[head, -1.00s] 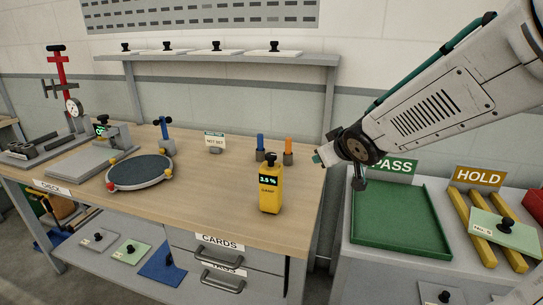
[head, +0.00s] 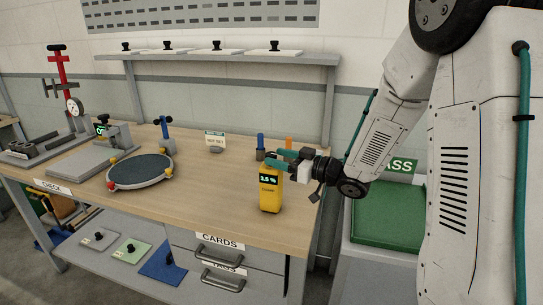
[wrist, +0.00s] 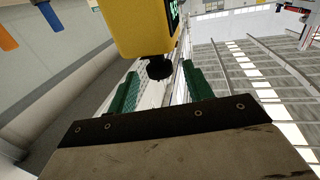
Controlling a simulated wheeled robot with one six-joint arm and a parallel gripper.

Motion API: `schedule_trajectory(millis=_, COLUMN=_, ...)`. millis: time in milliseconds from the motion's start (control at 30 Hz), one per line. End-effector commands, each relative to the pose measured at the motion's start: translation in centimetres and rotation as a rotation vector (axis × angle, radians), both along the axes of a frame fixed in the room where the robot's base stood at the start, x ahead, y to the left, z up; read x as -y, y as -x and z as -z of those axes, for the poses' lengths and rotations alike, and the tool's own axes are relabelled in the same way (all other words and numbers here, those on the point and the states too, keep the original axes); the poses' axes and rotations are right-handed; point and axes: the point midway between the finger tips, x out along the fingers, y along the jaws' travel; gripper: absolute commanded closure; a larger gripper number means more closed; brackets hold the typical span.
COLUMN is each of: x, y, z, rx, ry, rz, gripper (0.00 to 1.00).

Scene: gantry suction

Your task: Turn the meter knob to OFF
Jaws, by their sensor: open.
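The yellow meter (head: 270,192) stands upright near the front right of the bench, its small screen lit with a reading that looks like 3.5 %. My gripper (head: 279,158) is open at the meter's top, with its green fingers reaching in from the right. In the head view the fingers mostly hide the knob. In the wrist view the black knob (wrist: 159,68) sticks out of the yellow meter body (wrist: 142,25), close to the fingertips and roughly centred between the two fingers. I cannot tell whether either finger touches it. The knob's marks are not readable.
Blue and orange posts (head: 260,141) stand just behind the meter. A round dark plate (head: 141,171) lies to the left on the bench. The green PASS tray (head: 390,215) is at the right, partly hidden by my arm. The bench around the meter's left is clear.

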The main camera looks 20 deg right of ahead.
Motion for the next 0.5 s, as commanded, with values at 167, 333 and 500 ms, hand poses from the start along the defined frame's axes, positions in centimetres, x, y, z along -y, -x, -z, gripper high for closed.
schedule_trajectory(millis=167, x=-1.6, y=-1.7, z=0.0, rx=0.000, ry=0.001, rz=-0.001, gripper=0.49)
schedule_trajectory(millis=333, x=-2.1, y=-2.3, z=0.0, rx=0.000, ry=0.000, rz=0.000, gripper=0.49)
schedule_trajectory(millis=500, x=-2.1, y=-2.3, z=0.0, rx=0.001, ry=0.001, rz=0.001, gripper=0.49)
